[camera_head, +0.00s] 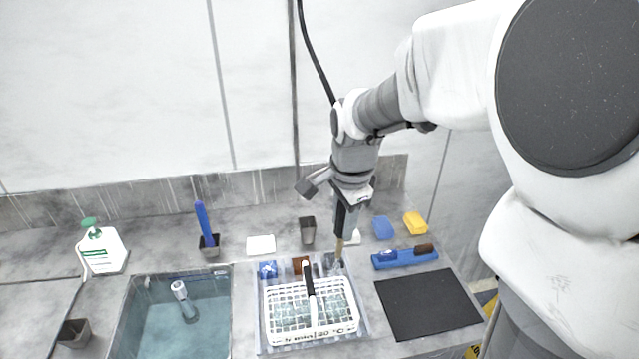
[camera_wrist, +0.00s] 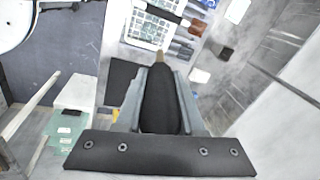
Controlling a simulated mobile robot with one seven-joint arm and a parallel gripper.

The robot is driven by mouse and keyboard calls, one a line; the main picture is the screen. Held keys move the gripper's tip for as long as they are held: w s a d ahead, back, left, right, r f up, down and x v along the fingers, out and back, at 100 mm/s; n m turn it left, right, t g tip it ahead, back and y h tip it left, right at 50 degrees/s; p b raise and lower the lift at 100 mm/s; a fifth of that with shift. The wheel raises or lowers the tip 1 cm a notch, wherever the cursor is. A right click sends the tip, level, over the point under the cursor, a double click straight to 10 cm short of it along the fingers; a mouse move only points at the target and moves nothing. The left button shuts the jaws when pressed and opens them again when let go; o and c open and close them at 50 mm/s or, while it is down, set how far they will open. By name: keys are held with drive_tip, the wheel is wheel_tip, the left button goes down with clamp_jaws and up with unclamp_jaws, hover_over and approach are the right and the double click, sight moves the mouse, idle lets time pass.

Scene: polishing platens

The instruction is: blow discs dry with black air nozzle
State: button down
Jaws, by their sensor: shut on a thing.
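My gripper (camera_head: 345,222) is shut on the black air nozzle (camera_wrist: 160,106), whose brass-coloured tip shows below it in the head view (camera_head: 339,249). The nozzle points down, with its tip above the back right part of the tray. In the wrist view the nozzle lies between the two grey fingers of my gripper (camera_wrist: 161,78). A white wire basket (camera_head: 353,331) stands in the grey tray (camera_head: 364,322), with a black and white handle rising from it. Pale blue-green round shapes, which look like the discs, show through the basket's mesh; the mesh and handle partly hide them.
A water-filled sink (camera_head: 160,326) is left of the tray. A black mat (camera_head: 428,304) lies to the right, with a long blue holder (camera_head: 404,258) behind it. Blue (camera_head: 383,228) and yellow (camera_head: 415,223) blocks and a dark cup (camera_head: 307,230) stand near the back wall.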

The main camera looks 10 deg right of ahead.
drive_tip(key=s+b+x, duration=0.1)
drive_tip(key=b+x, duration=0.4)
drive_tip(key=x, duration=0.2)
drive_tip(key=shift+s+f, duration=0.2)
drive_tip(key=shift+f, duration=0.4)
idle(0.8)
drive_tip(key=a, duration=0.6)
drive_tip(key=shift+a+b, duration=0.2)
drive_tip(key=shift+b, duration=0.25)
drive_tip(key=shift+a, duration=0.15)
idle(1.0)
drive_tip(key=a, duration=0.6)
drive_tip(key=shift+b, duration=0.4)
drive_tip(key=shift+a+r, duration=0.1)
idle(0.9)
drive_tip(key=shift+w+p+v, duration=0.25)
drive_tip(key=shift+p+v, duration=0.6)
drive_tip(key=shift+v, duration=0.35)
drive_tip(key=shift+w+p+v, duration=0.25)
drive_tip(key=shift+p+v, duration=0.6)
drive_tip(key=shift+v, duration=0.35)
drive_tip(key=shift+r, duration=0.15)
